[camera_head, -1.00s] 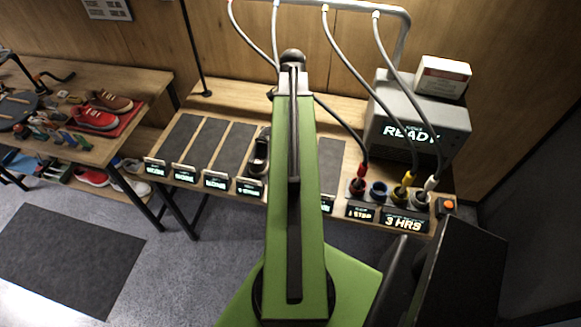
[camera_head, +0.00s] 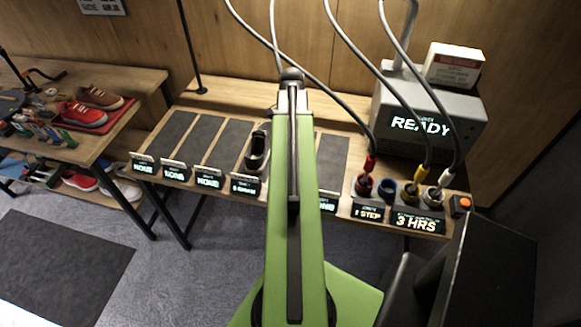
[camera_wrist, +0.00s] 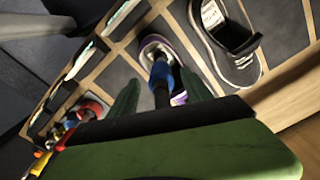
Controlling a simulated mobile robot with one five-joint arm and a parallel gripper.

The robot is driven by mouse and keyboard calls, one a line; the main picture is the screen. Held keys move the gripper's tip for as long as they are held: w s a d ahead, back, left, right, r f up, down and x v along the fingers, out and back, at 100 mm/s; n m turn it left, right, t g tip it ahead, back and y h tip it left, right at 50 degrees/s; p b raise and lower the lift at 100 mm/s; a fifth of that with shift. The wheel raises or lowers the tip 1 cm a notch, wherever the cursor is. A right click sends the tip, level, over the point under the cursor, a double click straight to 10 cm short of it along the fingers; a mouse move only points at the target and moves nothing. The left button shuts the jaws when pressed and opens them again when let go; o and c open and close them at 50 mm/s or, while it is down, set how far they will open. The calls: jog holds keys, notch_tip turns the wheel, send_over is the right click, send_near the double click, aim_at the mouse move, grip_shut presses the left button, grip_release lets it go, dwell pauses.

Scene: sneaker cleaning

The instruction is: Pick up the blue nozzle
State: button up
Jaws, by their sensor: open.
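The blue nozzle (camera_wrist: 162,72) shows in the wrist view, with a blue collar and dark parts above and below it. My gripper (camera_wrist: 163,78) is open, with a green finger on each side of the nozzle. I cannot tell whether either finger touches it. A shoe with a purple edge (camera_wrist: 146,42) lies beyond the nozzle. In the head view my green arm hides the nozzle and my gripper. The blue holder ring (camera_head: 387,188) on the bench looks empty.
A black shoe (camera_wrist: 240,62) lies on a dark mat beside the purple-edged shoe. Red (camera_head: 369,163), yellow (camera_head: 420,172) and white (camera_head: 446,179) nozzles stand in holders at the right, with hoses hanging above. A grey machine (camera_head: 425,122) reads READY.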

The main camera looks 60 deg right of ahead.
notch_tip(320, 180, down, 3)
jog(key=shift+r+b, duration=0.1)
jog(key=shift+b, duration=0.6)
jog(key=shift+r, duration=0.2)
grip_shut()
dwell(0.5)
